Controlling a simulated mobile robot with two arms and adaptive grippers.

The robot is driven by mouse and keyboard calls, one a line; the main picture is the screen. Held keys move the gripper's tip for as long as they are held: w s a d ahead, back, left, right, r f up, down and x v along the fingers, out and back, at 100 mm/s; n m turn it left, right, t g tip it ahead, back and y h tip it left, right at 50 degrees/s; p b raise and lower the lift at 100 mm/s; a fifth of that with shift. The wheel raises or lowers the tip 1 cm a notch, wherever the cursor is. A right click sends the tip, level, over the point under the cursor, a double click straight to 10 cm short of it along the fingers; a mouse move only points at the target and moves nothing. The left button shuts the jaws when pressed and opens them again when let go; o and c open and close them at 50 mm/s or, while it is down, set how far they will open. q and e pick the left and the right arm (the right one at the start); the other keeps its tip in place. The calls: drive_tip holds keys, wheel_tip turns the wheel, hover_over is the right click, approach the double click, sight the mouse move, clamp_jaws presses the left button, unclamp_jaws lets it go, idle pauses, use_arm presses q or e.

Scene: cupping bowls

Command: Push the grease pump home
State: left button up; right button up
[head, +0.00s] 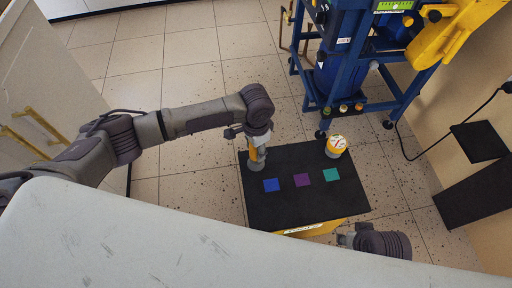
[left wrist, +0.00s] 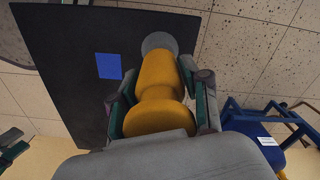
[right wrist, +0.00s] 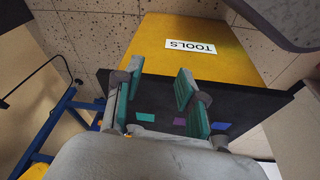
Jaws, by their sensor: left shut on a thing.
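A yellow waisted piece with a grey round end (head: 257,156) stands at the left edge of a black top; I cannot tell whether it is the grease pump. My left gripper (head: 258,136) is shut around it. In the left wrist view the yellow piece (left wrist: 158,75) sits between the fingers, its grey end over the black top near the blue square. A yellow round thing with a marked white top (head: 336,146) stands at the top's far right corner. My right gripper (right wrist: 158,88) is open and empty by the front of the yellow box.
The black top (head: 285,205) bears blue (head: 271,185), purple (head: 302,180) and teal (head: 331,175) squares, over a yellow box labelled TOOLS (right wrist: 200,35). A blue-framed machine (head: 345,60) stands behind. Speckled tiles lie open at left.

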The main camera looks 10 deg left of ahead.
use_arm(q)
drive_tip(key=shift+r+p, duration=1.45)
drive_tip(key=shift+p, duration=0.3)
use_arm(e)
wheel_tip(320, 180, down, 13)
drive_tip(key=s, duration=0.2)
drive_tip(key=shift+r+g, duration=0.2)
drive_tip(key=shift+g, duration=0.2)
drive_tip(key=shift+s, duration=0.1)
